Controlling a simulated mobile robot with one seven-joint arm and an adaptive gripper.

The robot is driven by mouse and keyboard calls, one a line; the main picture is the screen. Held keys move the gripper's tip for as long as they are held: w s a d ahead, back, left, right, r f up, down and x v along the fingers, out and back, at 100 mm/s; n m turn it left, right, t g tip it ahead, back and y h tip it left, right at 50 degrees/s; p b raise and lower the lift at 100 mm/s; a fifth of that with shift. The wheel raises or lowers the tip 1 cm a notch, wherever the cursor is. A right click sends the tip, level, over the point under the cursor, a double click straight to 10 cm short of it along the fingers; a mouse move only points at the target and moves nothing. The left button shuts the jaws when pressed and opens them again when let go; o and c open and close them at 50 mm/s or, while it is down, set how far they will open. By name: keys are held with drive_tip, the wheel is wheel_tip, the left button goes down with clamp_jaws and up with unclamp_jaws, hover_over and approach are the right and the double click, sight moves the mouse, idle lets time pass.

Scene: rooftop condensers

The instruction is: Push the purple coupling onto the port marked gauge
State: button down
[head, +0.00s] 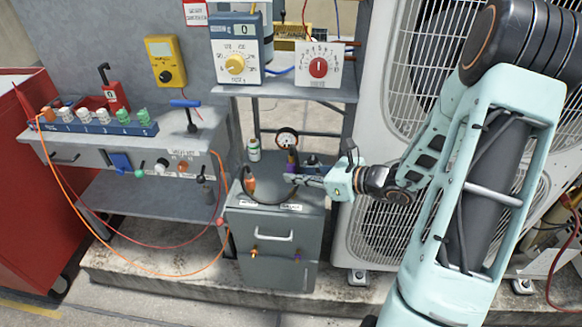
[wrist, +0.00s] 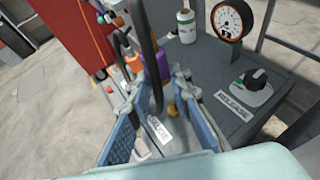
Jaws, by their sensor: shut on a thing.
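The purple coupling (wrist: 165,72) shows between my fingertips in the wrist view, with a black hose by it. In the head view the coupling (head: 292,158) is upright over the grey cabinet top (head: 308,197). My gripper (head: 296,179) reaches it from the right and is shut on it; my gripper also fills the middle of the wrist view (wrist: 155,82). A small yellow-brass piece (wrist: 172,111) shows below the coupling. The label nearest my fingers (wrist: 160,130) is partly covered, so I cannot read which port is gauge.
An orange coupling (head: 249,184) stands left on the cabinet top. A round dial (wrist: 230,20), a white canister (wrist: 186,26) and a black knob (wrist: 258,78) by a RELEASE label are behind and right. A condenser (head: 376,130) stands close on the right; a loose orange cable hangs left.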

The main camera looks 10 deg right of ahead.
sight(294, 192)
drive_tip(key=shift+m+t, duration=0.3)
drive_tip(key=shift+t, duration=0.1)
drive_tip(key=shift+w+d+f+b, duration=0.1)
drive_tip(key=shift+w+f+b, duration=0.05)
drive_tip(key=shift+f+b, duration=2.1)
drive_tip(key=shift+f+b, duration=1.25)
drive_tip(key=shift+f, duration=0.3)
idle(1.0)
drive_tip(key=c, duration=1.7)
unclamp_jaws()
drive_tip(key=shift+r+p, duration=3.05)
drive_tip(key=shift+r, duration=0.75)
